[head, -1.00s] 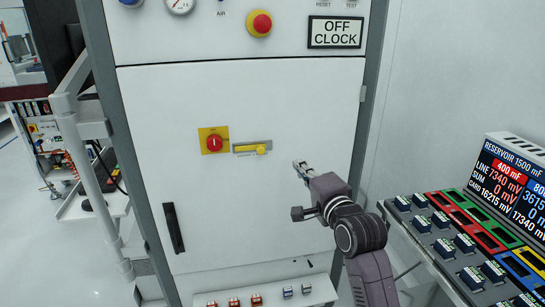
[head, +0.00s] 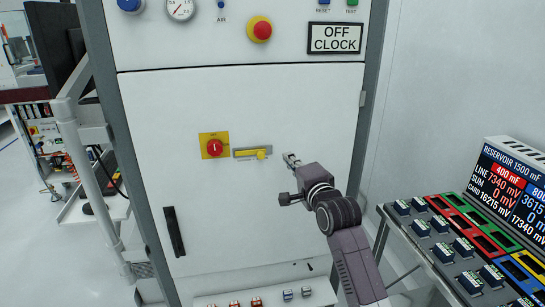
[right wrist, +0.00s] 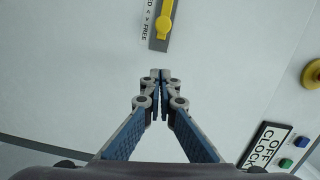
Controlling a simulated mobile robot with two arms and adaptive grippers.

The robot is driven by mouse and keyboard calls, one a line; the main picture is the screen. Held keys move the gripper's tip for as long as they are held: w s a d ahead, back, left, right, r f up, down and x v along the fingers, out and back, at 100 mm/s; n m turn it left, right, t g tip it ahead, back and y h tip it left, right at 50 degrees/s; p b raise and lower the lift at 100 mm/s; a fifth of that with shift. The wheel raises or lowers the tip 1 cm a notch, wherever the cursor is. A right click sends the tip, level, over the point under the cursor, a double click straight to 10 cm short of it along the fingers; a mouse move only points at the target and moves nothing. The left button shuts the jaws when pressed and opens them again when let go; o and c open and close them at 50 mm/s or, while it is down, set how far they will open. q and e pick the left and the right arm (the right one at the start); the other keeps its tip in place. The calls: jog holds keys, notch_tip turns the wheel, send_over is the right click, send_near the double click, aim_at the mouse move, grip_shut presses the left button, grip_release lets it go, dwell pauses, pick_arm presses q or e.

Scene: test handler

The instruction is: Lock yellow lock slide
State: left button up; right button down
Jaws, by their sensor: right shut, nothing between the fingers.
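The yellow lock slide (head: 260,155) sits on a grey plate (head: 240,153) on the white cabinet door, its knob towards the plate's right part. In the right wrist view the yellow lock slide (right wrist: 165,18) is at the top edge, partly cut off, beside a label whose readable part ends in "FREE". My right gripper (head: 291,159) is just right of the slide and apart from it. In the right wrist view my right gripper (right wrist: 160,75) has its fingertips together, empty, below the slide plate's end. My left gripper is not in view.
A red rotary switch (head: 214,148) on a yellow plate is left of the slide. A black door handle (head: 174,232) is lower left. A red emergency button (head: 260,30) and an "OFF CLOCK" sign (head: 335,38) are above. A card console (head: 470,245) stands at right.

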aim_at(272, 158)
jog(key=w+a, duration=0.1)
jog(key=a+p, duration=0.1)
jog(key=a, duration=0.1)
jog(key=w+a, duration=0.1)
jog(key=shift+w+a+f+p, duration=0.3)
jog(key=shift+w+f, duration=0.05)
jog(key=shift+f, duration=0.05)
